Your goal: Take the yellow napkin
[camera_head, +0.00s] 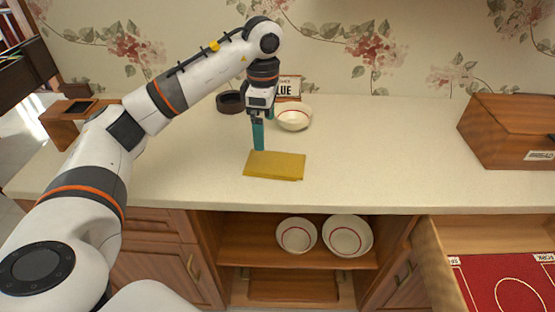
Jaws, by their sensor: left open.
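The yellow napkin (275,165) lies folded flat on the cream countertop, near the middle of the view. My left gripper (261,148) points down just behind the napkin's far left edge, with its teal fingers close to it. It is open, and nothing shows between the fingers. I cannot tell if the fingertips touch the napkin. My right gripper is not in view.
A white bowl (293,118), a dark round dish (230,102) and a small sign (289,86) stand behind the gripper. A wooden box (507,131) is at right. Below, a shelf holds two bowls, and a drawer (436,262) is open. The counter right of the napkin is clear.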

